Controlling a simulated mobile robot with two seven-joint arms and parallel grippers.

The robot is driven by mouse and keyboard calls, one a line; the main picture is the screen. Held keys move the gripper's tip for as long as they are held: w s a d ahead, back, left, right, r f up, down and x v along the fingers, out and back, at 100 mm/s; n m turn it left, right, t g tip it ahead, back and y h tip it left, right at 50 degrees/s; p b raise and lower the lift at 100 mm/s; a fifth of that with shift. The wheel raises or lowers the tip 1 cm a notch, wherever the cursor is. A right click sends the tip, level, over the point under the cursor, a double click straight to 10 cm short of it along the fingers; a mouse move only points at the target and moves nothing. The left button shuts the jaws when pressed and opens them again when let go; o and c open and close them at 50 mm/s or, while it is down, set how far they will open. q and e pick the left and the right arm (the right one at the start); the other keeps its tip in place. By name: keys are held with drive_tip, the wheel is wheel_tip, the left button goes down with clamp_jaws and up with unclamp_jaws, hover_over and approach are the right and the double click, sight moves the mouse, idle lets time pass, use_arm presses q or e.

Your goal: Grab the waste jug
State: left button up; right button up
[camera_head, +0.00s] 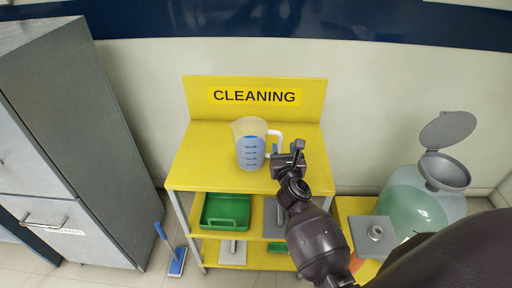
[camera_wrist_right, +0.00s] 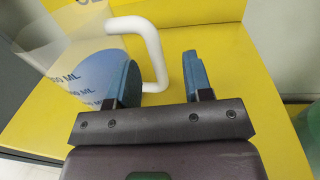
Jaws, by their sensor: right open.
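A clear measuring jug (camera_head: 249,143) with blue markings and a white handle (camera_head: 274,140) stands upright on the yellow top of the cleaning cart (camera_head: 204,165). In the right wrist view the jug (camera_wrist_right: 75,62) is at the left, partly cut off, with its handle (camera_wrist_right: 151,40) curving towards the gripper. My right gripper (camera_head: 286,158) is open, at the handle side of the jug. In its wrist view the handle shows between the two fingers of the gripper (camera_wrist_right: 160,65); I cannot tell whether they touch it. My left gripper is not in view.
A green tray (camera_head: 225,211) and brushes sit on the cart's lower shelf. A large green-tinted container (camera_head: 413,205) with a grey lid (camera_head: 446,130) stands at the right. A grey cabinet (camera_head: 85,130) is at the left, with a blue-handled brush (camera_head: 176,262) on the floor.

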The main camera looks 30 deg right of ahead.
sight(281, 144)
drive_tip(key=w, duration=0.2)
drive_tip(key=w+d, duration=0.1)
drive_tip(key=shift+w+f+b, duration=0.2)
drive_tip(key=shift+f+b, duration=0.15)
drive_tip(key=shift+f, duration=0.05)
drive_tip(key=shift+w+d, duration=0.25)
drive_tip(key=shift+w, duration=0.1)
drive_tip(key=shift+r, duration=0.1)
clamp_jaws()
